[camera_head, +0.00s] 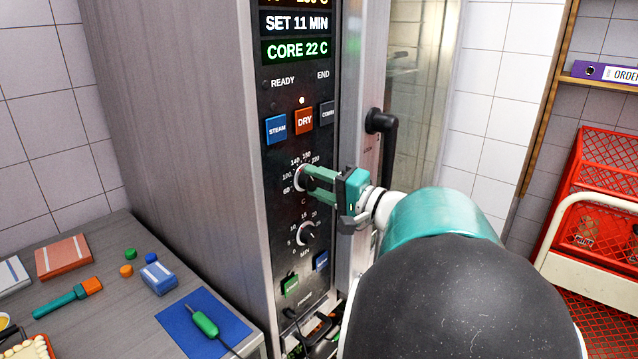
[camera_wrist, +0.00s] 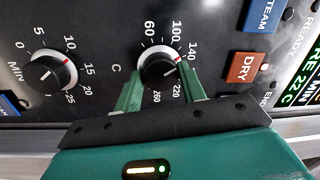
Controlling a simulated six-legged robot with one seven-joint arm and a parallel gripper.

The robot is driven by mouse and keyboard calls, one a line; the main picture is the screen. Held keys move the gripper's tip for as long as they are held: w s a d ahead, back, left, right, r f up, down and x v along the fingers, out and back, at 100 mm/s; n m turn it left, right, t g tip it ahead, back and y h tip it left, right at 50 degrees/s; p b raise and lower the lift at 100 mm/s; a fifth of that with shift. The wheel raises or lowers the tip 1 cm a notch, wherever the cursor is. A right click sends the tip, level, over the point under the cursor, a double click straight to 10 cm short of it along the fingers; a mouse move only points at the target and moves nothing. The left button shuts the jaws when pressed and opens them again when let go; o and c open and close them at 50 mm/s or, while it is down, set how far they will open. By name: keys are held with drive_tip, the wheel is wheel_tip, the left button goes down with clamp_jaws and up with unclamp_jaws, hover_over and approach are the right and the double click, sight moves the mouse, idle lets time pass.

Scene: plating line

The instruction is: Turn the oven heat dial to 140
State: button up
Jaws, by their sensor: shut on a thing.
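The oven heat dial (camera_wrist: 158,66) is a black knob with a pale rim and a red mark, on the black control panel. It also shows in the head view (camera_head: 300,178), partly covered by my fingers. My gripper (camera_wrist: 160,74) has its two green fingers on either side of the dial, shut on it. In the wrist view the red mark points close to the 140 label; the right finger's tip is near it and hides the 180 area. The head view shows my gripper (camera_head: 306,181) reaching the panel from the right.
The minute dial (camera_head: 306,234) sits below the heat dial. The steam button (camera_head: 276,128) and DRY button (camera_head: 304,121) are above it. A black door handle (camera_head: 386,140) stands out to the right. A counter with a blue mat (camera_head: 192,335) and small items is at left.

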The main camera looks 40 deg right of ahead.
drive_tip(key=shift+m, duration=0.6)
drive_tip(key=o, duration=1)
drive_tip(key=shift+c, duration=0.2)
drive_tip(key=shift+s, duration=0.1)
drive_tip(key=s+d+f, duration=0.1)
drive_tip(key=s+d, duration=0.1)
drive_tip(key=s, duration=1.1)
drive_tip(key=shift+s, duration=0.25)
